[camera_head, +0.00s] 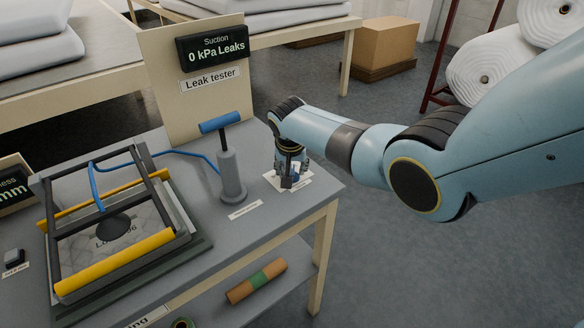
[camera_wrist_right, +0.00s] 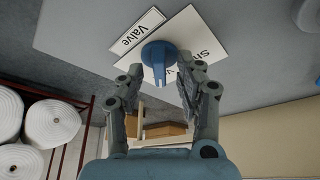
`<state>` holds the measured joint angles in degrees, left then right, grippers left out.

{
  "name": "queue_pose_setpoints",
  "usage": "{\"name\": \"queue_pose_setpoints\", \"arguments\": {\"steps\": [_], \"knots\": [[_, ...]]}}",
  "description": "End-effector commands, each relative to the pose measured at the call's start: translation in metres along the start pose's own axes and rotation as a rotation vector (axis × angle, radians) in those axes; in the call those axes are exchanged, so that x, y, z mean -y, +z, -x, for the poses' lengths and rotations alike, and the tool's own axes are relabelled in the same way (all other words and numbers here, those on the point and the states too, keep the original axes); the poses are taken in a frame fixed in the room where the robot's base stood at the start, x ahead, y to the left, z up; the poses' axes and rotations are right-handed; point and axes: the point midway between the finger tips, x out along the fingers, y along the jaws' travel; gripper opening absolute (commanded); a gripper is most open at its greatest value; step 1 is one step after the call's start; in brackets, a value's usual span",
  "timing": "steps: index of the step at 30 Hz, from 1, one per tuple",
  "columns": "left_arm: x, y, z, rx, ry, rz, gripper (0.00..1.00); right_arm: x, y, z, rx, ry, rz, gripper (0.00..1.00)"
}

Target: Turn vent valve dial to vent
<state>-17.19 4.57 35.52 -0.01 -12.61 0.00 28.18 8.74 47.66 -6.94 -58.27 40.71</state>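The vent valve dial (camera_wrist_right: 160,54) is a round blue knob with a raised grip bar, on a white label plate (camera_wrist_right: 205,40) partly reading "Sh" and "V". A "Valve" sign (camera_wrist_right: 136,31) lies beside it. In the right wrist view my right gripper (camera_wrist_right: 160,70) is open, with one fingertip on each side of the dial; I cannot tell if they touch it. In the head view my right gripper (camera_head: 291,176) points down over the plate at the table's right end and mostly hides the dial. My left gripper is not in view.
A grey pump with a blue handle (camera_head: 229,160) stands just left of my right gripper. Behind is the leak tester board (camera_head: 165,70), its display reading "0 kPa Leaks". A frame with yellow bars (camera_head: 115,262) and a blue hose sits at left.

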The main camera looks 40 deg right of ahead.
Motion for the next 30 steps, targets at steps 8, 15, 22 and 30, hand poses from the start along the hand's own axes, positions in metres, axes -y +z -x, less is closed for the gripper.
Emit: {"name": "queue_pose_setpoints", "arguments": {"steps": [8,15,22,30], "knots": [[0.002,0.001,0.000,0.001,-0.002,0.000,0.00,0.000,0.000,0.004,-0.001,0.000,0.000,0.36],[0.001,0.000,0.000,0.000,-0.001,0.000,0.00,0.000,0.000,0.036,-0.003,-0.003,0.000,0.36],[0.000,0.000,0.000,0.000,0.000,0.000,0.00,0.001,0.000,0.082,-0.003,-0.003,0.000,0.36],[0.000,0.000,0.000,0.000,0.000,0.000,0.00,0.000,0.000,0.116,0.000,-0.001,0.001,0.36]]}}
